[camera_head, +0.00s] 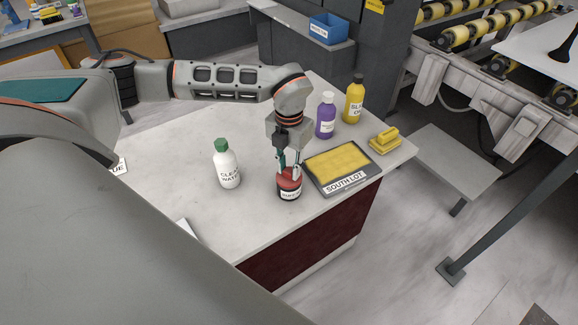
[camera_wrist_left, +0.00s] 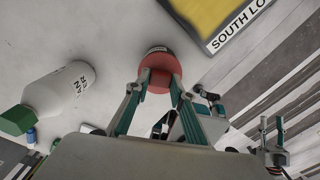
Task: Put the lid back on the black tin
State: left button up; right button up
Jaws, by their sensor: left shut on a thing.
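The black tin (camera_head: 290,195) stands upright near the front edge of the stone slab, with a pale label on its side. The red lid (camera_head: 286,184) is at the top of the tin, held by its upper part. My left gripper (camera_head: 289,172) points down from above and is shut on the lid. In the left wrist view its fingertips are on both sides of the lid's middle (camera_wrist_left: 158,80), and a dark edge of the tin (camera_wrist_left: 157,49) shows past the lid. I cannot tell whether the lid is fully seated. My right gripper (camera_wrist_left: 272,128) shows small in the left wrist view, fingers apart and empty.
A white bottle with a green cap (camera_head: 227,167) stands left of the tin. A tray with a yellow surface (camera_head: 343,183), labelled SOUTH LOT, lies close on the right. Purple (camera_head: 326,118) and yellow (camera_head: 354,103) bottles and a yellow block (camera_head: 385,142) stand beyond. The slab's left part is mostly clear.

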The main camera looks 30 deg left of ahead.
pick_arm(q)
jog(key=shift+f, duration=0.15)
dwell(1.4)
jog(key=o, duration=1.5)
jog(key=shift+c, duration=0.2)
jog(key=shift+p, duration=0.35)
jog(key=shift+r+p, duration=1.85)
jog(key=shift+r, duration=0.55)
jog(key=shift+r+p, duration=0.65)
jog(key=shift+r, duration=0.45)
